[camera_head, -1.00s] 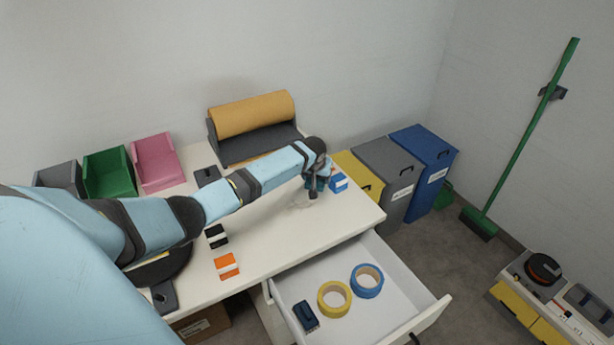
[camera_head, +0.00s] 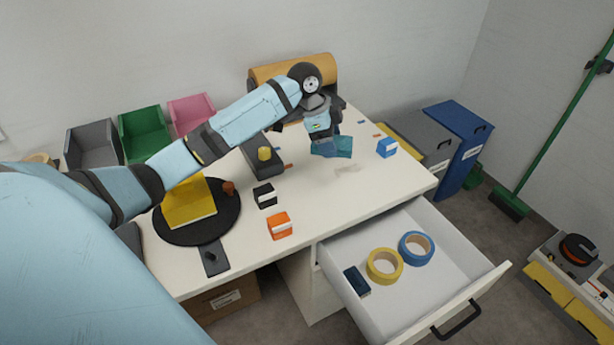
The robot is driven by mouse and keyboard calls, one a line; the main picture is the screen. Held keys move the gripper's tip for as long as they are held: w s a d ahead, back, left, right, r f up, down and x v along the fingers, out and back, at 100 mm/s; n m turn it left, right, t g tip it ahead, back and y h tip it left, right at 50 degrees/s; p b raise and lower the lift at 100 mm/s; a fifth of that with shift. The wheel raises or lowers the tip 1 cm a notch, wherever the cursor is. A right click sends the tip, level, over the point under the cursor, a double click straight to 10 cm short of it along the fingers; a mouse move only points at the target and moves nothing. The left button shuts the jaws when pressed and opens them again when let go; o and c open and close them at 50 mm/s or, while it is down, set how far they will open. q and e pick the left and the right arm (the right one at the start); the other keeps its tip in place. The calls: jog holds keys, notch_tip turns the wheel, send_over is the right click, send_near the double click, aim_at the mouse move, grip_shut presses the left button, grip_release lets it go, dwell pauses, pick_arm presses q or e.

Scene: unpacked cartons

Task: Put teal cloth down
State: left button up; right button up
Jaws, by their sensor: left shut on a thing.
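The teal cloth (camera_head: 343,147) hangs from my left gripper (camera_head: 324,138) over the far right part of the white table (camera_head: 330,205). The gripper points down and is shut on the cloth. A faint shadow lies on the table below, so the cloth appears to be held above the surface. The fingertips are partly hidden by the cloth. My right gripper is not in view.
The open drawer (camera_head: 440,270) holds yellow tape (camera_head: 384,266), blue tape (camera_head: 416,247) and a dark blue item (camera_head: 356,281). The table between is clear.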

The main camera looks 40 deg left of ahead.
pick_arm(q)
jog(key=shift+s+r+m+g, duration=0.15)
jog(key=shift+s+m+g, duration=0.15)
jog(key=shift+s+m, duration=0.65)
jog(key=b, duration=0.1)
send_over(326, 207)
jog(key=a, duration=0.1)
jog(key=f, duration=1.4)
jog(key=shift+s+f, duration=0.25)
jog(key=shift+f, duration=0.05)
jog(key=shift+f+b, duration=0.4)
jog(key=shift+f, duration=2.15)
